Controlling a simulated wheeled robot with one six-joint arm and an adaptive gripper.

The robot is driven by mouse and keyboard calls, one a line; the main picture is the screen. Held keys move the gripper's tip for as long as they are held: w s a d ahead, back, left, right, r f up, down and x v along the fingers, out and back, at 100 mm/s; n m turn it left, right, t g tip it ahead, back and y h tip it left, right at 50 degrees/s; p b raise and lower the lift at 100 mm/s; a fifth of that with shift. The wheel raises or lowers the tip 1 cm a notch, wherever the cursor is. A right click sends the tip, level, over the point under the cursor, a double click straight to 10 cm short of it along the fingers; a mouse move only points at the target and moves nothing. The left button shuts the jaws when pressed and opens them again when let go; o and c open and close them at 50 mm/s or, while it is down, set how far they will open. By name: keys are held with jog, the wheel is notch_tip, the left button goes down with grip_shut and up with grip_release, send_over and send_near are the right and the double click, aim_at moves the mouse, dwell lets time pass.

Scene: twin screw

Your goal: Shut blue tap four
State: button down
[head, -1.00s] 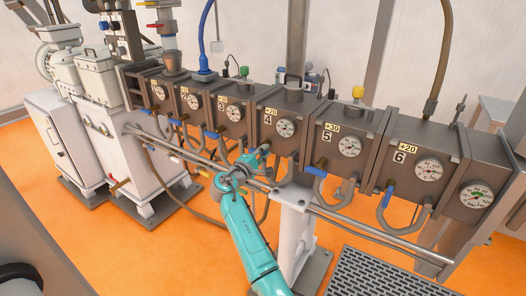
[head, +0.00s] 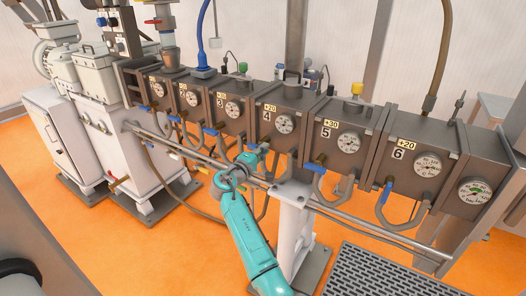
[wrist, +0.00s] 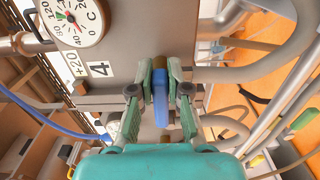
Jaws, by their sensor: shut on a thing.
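Block four (head: 281,121), with its round gauge (head: 285,124) and "4" label, stands mid-row in the head view. Its gauge (wrist: 75,20) and label (wrist: 98,69) show sideways at the upper left of the wrist view. The blue tap four handle (wrist: 160,98) lies upright in the wrist picture, with a brass piece at its far end. My gripper (wrist: 160,84) is shut on the blue handle, a finger pad on either side. In the head view my gripper (head: 262,149) is below block four and hides this handle.
Blue tap three (head: 210,132) is to the left, blue tap five (head: 318,166) and blue tap six (head: 387,190) to the right. A metal rail (head: 340,214) runs in front, on a white post (head: 292,225). Grey hoses loop below the blocks.

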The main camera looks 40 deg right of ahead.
jog(key=c, duration=1.1)
grip_release()
jog(key=shift+a, duration=0.1)
jog(key=v, duration=1.1)
jog(key=shift+s+a, duration=0.15)
jog(key=shift+a, duration=0.25)
